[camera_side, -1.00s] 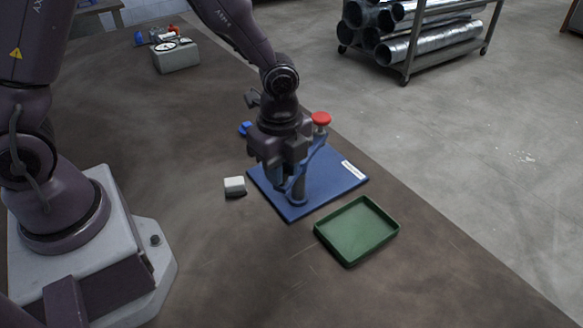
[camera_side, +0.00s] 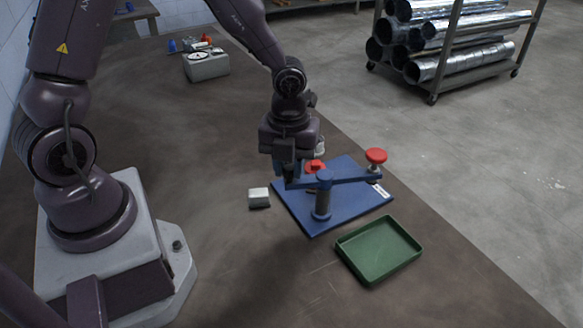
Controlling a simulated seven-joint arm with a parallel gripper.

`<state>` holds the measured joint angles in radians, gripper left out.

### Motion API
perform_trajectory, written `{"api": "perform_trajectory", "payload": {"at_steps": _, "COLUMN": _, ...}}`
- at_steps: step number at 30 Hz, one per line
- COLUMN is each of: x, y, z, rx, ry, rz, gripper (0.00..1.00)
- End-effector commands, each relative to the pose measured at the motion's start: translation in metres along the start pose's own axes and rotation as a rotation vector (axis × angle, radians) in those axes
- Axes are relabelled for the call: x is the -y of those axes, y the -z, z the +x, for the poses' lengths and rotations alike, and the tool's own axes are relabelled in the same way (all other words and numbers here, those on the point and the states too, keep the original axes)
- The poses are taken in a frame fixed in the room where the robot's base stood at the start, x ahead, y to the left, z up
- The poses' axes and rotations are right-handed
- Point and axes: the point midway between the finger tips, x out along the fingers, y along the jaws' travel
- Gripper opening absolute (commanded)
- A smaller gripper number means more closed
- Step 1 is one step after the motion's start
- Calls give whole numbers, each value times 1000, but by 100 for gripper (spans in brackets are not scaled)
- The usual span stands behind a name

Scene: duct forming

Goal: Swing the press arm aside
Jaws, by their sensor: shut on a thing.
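The blue press stand has a flat base plate (camera_side: 348,205) and an upright post. Its press arm (camera_side: 345,181) lies across the top of the post, with a red knob (camera_side: 376,156) at its right end. My gripper (camera_side: 291,175) is at the arm's left end and shut on it; the exact contact is partly hidden by the fingers. A red part (camera_side: 314,166) shows behind the arm, beside my gripper. A pale cylindrical thing (camera_side: 320,146) is partly hidden behind my gripper.
A green tray (camera_side: 378,250), empty, lies in front of the base plate. A small grey-white block (camera_side: 259,197) sits left of it. A grey box with a dial (camera_side: 207,65) stands far back. A rack of metal ducts (camera_side: 450,45) is beyond the table. The front table is clear.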

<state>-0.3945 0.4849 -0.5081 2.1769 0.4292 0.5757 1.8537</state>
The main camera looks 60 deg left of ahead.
Motion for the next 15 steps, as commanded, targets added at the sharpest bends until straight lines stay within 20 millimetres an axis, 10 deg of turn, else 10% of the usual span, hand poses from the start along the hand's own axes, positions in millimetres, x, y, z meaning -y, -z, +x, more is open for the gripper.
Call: {"api": "perform_trajectory", "payload": {"at_steps": 15, "x": -2, "y": -6, "z": -1, "rx": 3, "ry": -2, "rz": 91, "gripper": 0}}
